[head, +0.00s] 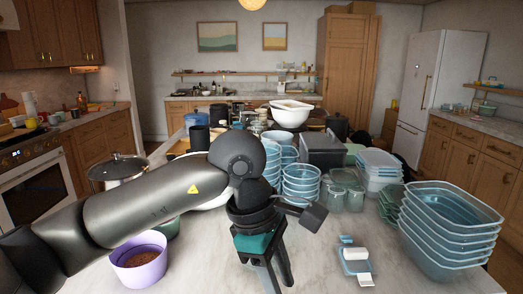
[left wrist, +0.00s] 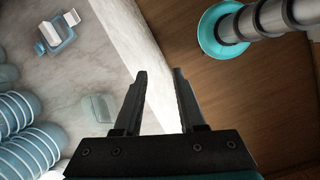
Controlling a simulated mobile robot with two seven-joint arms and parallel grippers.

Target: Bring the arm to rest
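My left arm (head: 150,210) reaches in from the left over the marble island counter (head: 210,270) and bends down at the wrist. My left gripper (head: 280,284) points down above the counter's near part. In the left wrist view the two fingers of this gripper (left wrist: 158,75) are apart with nothing between them, over the counter's edge. My right arm and gripper are not in view.
A purple bowl (head: 140,262) of brown contents stands left of the gripper. A small blue box with a white piece (head: 355,255) lies to its right. Stacked blue tubs (head: 445,230) stand at far right, stacked blue bowls (head: 300,184) behind. A lidded pot (head: 118,170) stands left.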

